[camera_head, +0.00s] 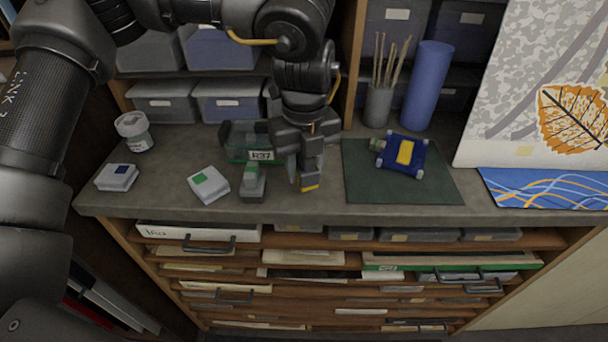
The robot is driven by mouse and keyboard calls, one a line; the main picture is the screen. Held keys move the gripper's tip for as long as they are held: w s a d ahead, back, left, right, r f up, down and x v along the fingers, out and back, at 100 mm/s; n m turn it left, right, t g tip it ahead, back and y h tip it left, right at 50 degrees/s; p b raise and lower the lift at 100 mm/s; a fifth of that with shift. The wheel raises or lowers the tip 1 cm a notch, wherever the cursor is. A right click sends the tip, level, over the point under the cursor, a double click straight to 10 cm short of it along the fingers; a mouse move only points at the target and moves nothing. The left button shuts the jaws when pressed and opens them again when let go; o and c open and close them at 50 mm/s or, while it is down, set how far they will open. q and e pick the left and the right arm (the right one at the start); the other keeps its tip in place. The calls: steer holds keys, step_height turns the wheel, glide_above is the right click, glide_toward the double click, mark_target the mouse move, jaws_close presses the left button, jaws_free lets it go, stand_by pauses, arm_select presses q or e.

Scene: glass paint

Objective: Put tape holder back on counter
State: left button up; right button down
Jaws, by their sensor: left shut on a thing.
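My left gripper (307,177) reaches down from the top, just above or at the counter (325,206). It is shut on a small grey piece with a yellow edge (310,188), largely hidden between its fingers; I cannot tell for sure that this is the tape holder, or whether it touches the counter. Left of it stands a similar small dark grey piece with a green top (253,183). My right gripper is not in view.
A green R37 box (240,142) stands behind. Left are two white blocks (116,177) (208,185) and a jar (135,131).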

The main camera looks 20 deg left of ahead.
mark_target(304, 179)
arm_select(q)
steer(key=shift+w+f, duration=0.15)
steer(key=shift+f, duration=0.05)
steer(key=f, duration=0.3)
steer(key=shift+w+a+f+p, duration=0.15)
steer(key=shift+w+p, duration=0.05)
steer(key=shift+p, duration=0.15)
steer(key=shift+f, duration=0.1)
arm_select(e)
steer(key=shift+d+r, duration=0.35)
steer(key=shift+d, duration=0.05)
arm_select(q)
steer(key=shift+f, duration=0.1)
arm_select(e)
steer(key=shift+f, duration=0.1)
arm_select(q)
steer(key=shift+f, duration=0.15)
steer(key=o, duration=0.9)
steer(key=shift+o, duration=0.3)
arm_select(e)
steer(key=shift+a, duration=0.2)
